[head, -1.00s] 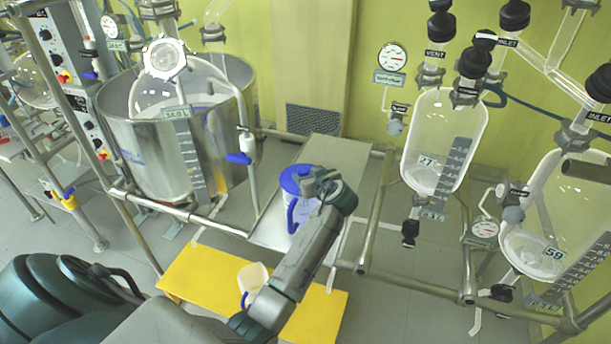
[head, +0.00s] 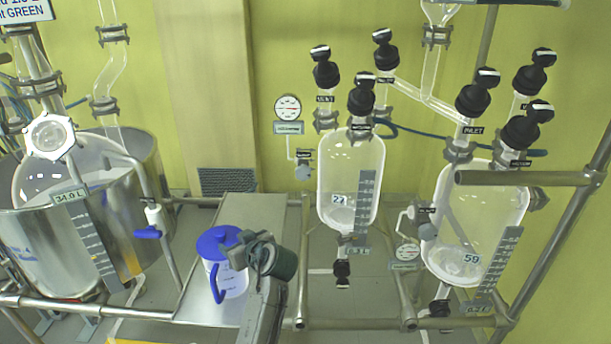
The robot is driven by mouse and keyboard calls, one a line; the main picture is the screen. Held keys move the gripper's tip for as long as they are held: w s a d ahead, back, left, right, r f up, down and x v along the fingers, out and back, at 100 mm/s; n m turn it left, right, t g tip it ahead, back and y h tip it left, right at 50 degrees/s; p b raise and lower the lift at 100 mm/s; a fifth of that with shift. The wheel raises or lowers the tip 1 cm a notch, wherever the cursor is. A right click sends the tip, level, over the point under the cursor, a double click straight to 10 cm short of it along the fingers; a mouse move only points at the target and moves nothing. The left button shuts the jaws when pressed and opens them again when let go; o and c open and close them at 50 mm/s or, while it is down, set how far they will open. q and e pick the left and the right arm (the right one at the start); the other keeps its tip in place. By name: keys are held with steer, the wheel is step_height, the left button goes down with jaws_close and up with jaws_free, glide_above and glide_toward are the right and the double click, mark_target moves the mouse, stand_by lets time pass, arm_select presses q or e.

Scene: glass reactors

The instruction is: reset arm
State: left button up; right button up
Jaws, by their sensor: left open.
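My left arm comes in from the bottom of the head view, and my left gripper (head: 243,252) is open at its upper end. It overlaps the right side of a white jug (head: 232,283) with a blue lid and blue handle. I cannot tell whether it touches the jug. The jug stands upright on a grey metal shelf (head: 254,212). My right gripper is not in view.
A steel vessel (head: 45,250) with a glass reactor inside stands at left. Glass vessels labelled 27 (head: 350,170) and 59 (head: 455,225) hang at centre and right, with black-capped ports. Metal rails (head: 90,309) cross in front. The back of the shelf is clear.

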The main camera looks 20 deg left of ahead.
arm_select(q)
steer(key=s+f+m+g+h, duration=0.1)
steer(key=s+f+m+h, duration=0.15)
steer(key=s+f, duration=0.5)
steer(key=s+f+m+h, duration=0.25)
steer(key=s+f, duration=0.25)
steer(key=s, duration=0.5)
steer(key=s+d+f+m+g+h, duration=0.1)
steer(key=s+d+m+h, duration=0.25)
steer(key=s, duration=0.65)
steer(key=s+d+m+g+h, duration=0.2)
steer(key=s+d+m, duration=0.15)
steer(key=s, duration=0.55)
steer(key=a+f+g+b, duration=0.1)
steer(key=a+f+b, duration=0.15)
steer(key=f, duration=2.85)
steer(key=s+a+f+g, duration=0.1)
steer(key=s+a+f, duration=0.1)
steer(key=s+f, duration=1.6)
step_height(320, 180, down, 4)
steer(key=shift+s+r+b, duration=0.1)
steer(key=shift+s+b, duration=0.1)
steer(key=shift+b, duration=0.2)
